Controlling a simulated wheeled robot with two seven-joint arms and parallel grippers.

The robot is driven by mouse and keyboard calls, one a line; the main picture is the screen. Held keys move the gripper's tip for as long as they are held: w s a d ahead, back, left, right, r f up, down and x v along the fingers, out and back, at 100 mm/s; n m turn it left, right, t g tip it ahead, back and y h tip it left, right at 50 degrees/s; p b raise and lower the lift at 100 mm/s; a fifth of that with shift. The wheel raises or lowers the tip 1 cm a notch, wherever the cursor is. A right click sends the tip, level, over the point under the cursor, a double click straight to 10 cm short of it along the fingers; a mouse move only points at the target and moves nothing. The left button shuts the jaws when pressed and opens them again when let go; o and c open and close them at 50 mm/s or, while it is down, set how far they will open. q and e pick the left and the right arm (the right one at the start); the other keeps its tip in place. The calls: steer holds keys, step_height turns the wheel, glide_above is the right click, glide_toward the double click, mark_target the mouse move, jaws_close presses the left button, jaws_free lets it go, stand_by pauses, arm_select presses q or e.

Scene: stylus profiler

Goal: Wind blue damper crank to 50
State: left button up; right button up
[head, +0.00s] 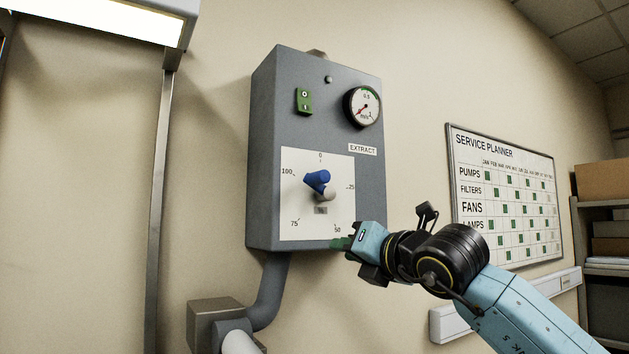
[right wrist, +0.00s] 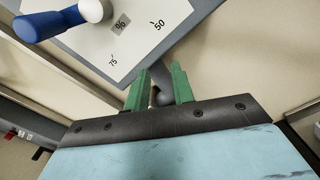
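The blue damper crank (head: 317,178) is on a white dial plate (head: 293,204) marked 0, 25, 50, 75 and 100. Its blue part lies up and left of a pale round part (head: 327,194); I cannot tell the exact reading. In the right wrist view the blue crank (right wrist: 40,25) and pale round part (right wrist: 92,10) show at the top left. My right gripper (head: 341,243) is by the plate's lower right corner, below the 50 mark and apart from the crank. Its green fingers (right wrist: 160,85) are spread with nothing held between them. My left gripper is not in view.
The plate is on a grey wall box (head: 263,160) with a round gauge (head: 363,106), a green switch (head: 304,101) and an EXTRACT label. A conduit (head: 270,290) runs below it. A planner board (head: 500,190) hangs at right. Space before the crank looks clear.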

steer(key=w+d+f, duration=0.3)
steer(key=d+f, duration=0.1)
steer(key=f, duration=0.3)
steer(key=w+d+f, duration=0.3)
steer(key=d+f, duration=0.2)
steer(key=f, duration=0.2)
steer(key=shift+w+f, duration=0.25)
steer(key=shift+f, duration=0.15)
steer(key=o, duration=0.5)
steer(key=shift+a, duration=0.15)
steer(key=shift+s, duration=0.15)
